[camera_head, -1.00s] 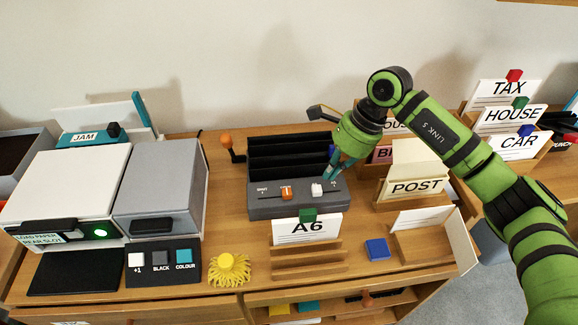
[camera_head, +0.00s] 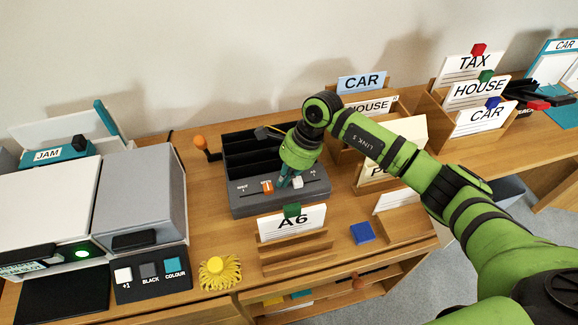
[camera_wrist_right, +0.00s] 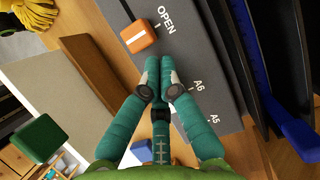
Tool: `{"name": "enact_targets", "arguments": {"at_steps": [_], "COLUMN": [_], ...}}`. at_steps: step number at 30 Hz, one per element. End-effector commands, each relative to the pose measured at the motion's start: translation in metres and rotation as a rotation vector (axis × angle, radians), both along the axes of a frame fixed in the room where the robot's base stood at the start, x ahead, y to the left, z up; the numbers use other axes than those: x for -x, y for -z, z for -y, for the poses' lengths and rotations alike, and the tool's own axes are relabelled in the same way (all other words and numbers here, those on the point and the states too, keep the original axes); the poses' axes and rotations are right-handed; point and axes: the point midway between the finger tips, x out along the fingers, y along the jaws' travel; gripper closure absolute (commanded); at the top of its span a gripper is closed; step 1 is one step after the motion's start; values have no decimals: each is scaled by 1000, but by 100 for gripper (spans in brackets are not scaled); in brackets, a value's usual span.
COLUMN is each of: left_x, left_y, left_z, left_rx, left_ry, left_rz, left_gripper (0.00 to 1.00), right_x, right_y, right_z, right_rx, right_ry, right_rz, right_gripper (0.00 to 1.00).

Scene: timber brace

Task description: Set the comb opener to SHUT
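The comb opener (camera_head: 300,199) is a dark grey box with black slots behind a sloped front panel. Its orange slider knob (camera_head: 267,186) sits right of the SHUT mark; in the wrist view the orange knob (camera_wrist_right: 138,36) is beside the word OPEN. A white knob (camera_head: 297,182) stands further right on the size scale. My right gripper (camera_head: 284,182) is low over the panel between the two knobs. In the wrist view its fingertips (camera_wrist_right: 159,62) are together, with nothing seen between them, close to the orange knob. Whether they touch it is unclear. My left gripper is out of view.
An A6 card holder (camera_head: 294,240) stands in front of the opener, with a blue block (camera_head: 361,233) to its right. A yellow tasselled object (camera_head: 219,270) lies front left. Card holders stand behind my right arm. The button panel (camera_head: 150,274) is at left.

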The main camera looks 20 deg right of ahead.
Motion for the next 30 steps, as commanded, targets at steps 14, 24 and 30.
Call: {"name": "enact_targets", "arguments": {"at_steps": [14,24,30], "left_x": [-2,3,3], "left_y": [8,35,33], "left_z": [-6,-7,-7], "left_rx": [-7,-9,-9], "left_ry": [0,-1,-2], "left_rz": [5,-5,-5], "left_gripper": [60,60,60], "right_x": [0,0,0], "right_y": [5,4,2], "right_z": [-13,-68,-70], "right_rx": [-1,0,-1], "right_ry": [-3,-1,1], "right_rz": [1,0,-1], "right_gripper": [100,100,100]}}
